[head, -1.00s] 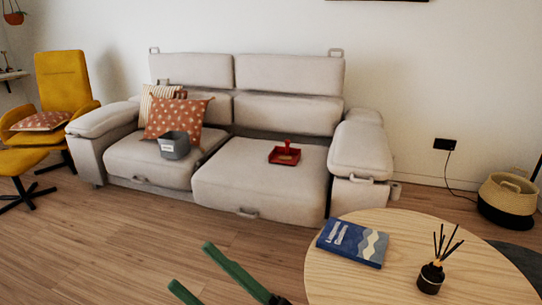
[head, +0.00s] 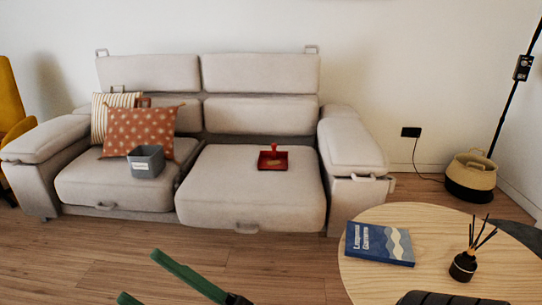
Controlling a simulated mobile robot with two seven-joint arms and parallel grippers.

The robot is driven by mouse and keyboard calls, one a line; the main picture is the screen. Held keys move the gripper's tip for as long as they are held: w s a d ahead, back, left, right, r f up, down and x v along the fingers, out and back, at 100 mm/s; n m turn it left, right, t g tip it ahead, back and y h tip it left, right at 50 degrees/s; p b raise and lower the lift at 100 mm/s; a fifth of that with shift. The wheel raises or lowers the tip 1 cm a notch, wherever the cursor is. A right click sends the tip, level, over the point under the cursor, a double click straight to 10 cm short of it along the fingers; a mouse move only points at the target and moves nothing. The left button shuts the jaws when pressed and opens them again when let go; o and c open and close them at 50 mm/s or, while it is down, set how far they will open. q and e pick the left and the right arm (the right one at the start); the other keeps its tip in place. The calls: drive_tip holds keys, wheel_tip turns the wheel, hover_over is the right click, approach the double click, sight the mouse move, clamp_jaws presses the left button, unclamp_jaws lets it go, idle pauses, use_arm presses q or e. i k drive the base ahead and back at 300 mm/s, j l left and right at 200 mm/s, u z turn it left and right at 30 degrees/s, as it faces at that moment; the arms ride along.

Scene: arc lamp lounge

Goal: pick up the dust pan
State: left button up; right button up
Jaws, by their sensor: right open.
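The red dust pan (head: 273,161) lies on the right seat of the beige sofa in the head view, with its red handle sticking up at the back. My right gripper (head: 138,274) shows at the bottom edge with two green fingers spread apart and nothing between them. It is well in front of the sofa and apart from the dust pan. Part of this gripper is cut off by the frame. My left gripper is not in view.
A grey bin (head: 146,163) and cushions (head: 140,131) sit on the sofa's left seat. A round wooden table (head: 430,225) at right front holds a blue book (head: 380,245) and a reed diffuser (head: 463,266). A basket (head: 470,178) stands at far right. Wooden floor before the sofa is clear.

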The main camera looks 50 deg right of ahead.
sight(272, 160)
drive_tip(key=i+z, duration=0.45)
drive_tip(key=i+j+z, duration=0.2)
drive_tip(key=i+z, duration=0.25)
drive_tip(key=i, duration=0.2)
drive_tip(key=i+z, duration=0.25)
drive_tip(key=z, duration=0.15)
drive_tip(key=i+z, duration=0.4)
drive_tip(key=i+j+z, duration=0.1)
drive_tip(key=z, duration=0.3)
drive_tip(key=i+z, duration=0.35)
drive_tip(key=i+j+z, duration=0.1)
drive_tip(key=z, duration=0.25)
drive_tip(key=i+j+z, duration=0.2)
drive_tip(key=z, duration=0.15)
drive_tip(key=i+j+z, duration=0.35)
drive_tip(key=k+j, duration=0.05)
drive_tip(key=j, duration=0.05)
